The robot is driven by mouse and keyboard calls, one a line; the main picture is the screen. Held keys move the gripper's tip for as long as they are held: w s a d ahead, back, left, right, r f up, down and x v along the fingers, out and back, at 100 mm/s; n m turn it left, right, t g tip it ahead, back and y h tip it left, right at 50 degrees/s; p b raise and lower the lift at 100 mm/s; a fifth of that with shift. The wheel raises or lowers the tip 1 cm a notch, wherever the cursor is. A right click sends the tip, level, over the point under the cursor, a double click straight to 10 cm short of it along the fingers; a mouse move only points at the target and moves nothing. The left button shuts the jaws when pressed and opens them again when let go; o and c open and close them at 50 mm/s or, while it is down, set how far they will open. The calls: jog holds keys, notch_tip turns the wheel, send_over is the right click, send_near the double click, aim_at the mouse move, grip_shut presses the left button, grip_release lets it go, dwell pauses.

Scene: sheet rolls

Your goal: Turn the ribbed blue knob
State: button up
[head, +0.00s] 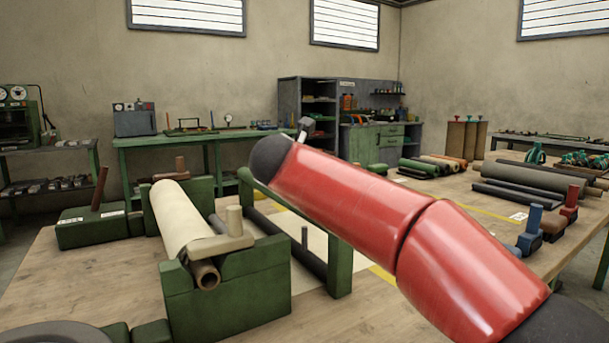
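A small blue piece (531,226) with an upright top stands near the right edge of the wooden table (440,215). Ribs cannot be made out on it at this size, so I cannot tell whether it is the ribbed blue knob. My red arm crosses the picture from the lower right to the centre, to the left of the blue piece, and ends in a dark rounded joint. My gripper is not clearly in view, and nothing shows it touching the blue piece.
A red-topped piece (569,200) stands beside the blue one. A green roll stand (228,292) holds a cream roll (178,218) at left. Dark rolls (530,180) lie at the right. A green frame (340,262) stands behind my arm. Bare tabletop shows at centre right.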

jog(key=shift+f, duration=0.1)
dwell(0.5)
jog(key=o, duration=1)
jog(key=shift+v, duration=3.9)
jog(key=shift+a, duration=0.1)
